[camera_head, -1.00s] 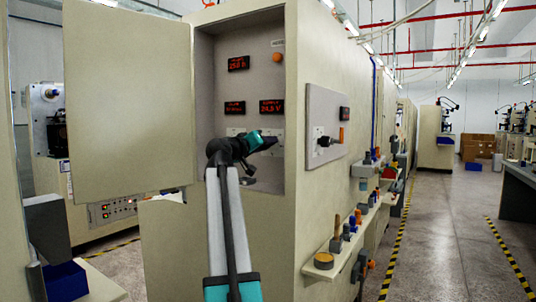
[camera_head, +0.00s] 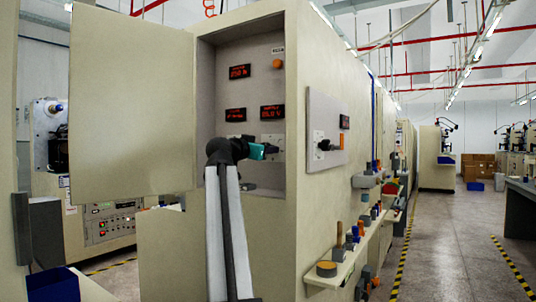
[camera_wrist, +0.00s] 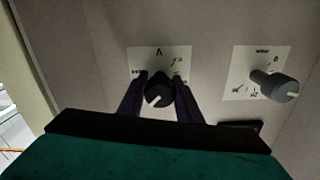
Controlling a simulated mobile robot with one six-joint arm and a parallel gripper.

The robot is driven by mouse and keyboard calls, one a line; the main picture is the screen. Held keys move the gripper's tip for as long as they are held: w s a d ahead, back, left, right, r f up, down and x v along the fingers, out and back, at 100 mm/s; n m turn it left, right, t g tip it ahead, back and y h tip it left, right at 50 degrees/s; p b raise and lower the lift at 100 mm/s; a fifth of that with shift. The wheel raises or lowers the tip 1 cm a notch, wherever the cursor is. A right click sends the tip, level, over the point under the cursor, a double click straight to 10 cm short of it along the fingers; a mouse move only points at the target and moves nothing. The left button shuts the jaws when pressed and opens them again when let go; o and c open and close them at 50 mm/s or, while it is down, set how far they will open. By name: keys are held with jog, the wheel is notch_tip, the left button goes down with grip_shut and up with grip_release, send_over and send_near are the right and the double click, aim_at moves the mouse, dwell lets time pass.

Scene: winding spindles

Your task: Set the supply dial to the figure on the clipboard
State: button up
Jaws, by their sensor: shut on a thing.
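My gripper (camera_wrist: 160,106) is shut on a dark round dial (camera_wrist: 158,91) with a pale pointer mark, one finger on each side of it. The dial sits on a white plate (camera_wrist: 153,54) marked V. In the head view my gripper (camera_head: 272,150) reaches into the open cabinet, at the panel below the red displays. The lower right display (camera_head: 272,111) shows a volt figure that looks like about 25, though its digits are small and blurred. I cannot make out a clipboard in these views.
A second, grey dial (camera_wrist: 275,86) stands close to the right. The open cabinet door (camera_head: 132,110) is on the left. Another knob (camera_head: 325,145) is on the cabinet's outer side, above a shelf (camera_head: 345,262) with spools. The aisle on the right is clear.

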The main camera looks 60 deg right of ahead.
jog(key=shift+f, duration=0.2)
jog(key=o, duration=0.9)
jog(key=shift+r, duration=0.1)
jog(key=shift+o, duration=0.6)
jog(key=shift+a, duration=0.15)
jog(key=a+p, duration=0.1)
jog(key=a, duration=1.2)
jog(key=shift+a, duration=0.3)
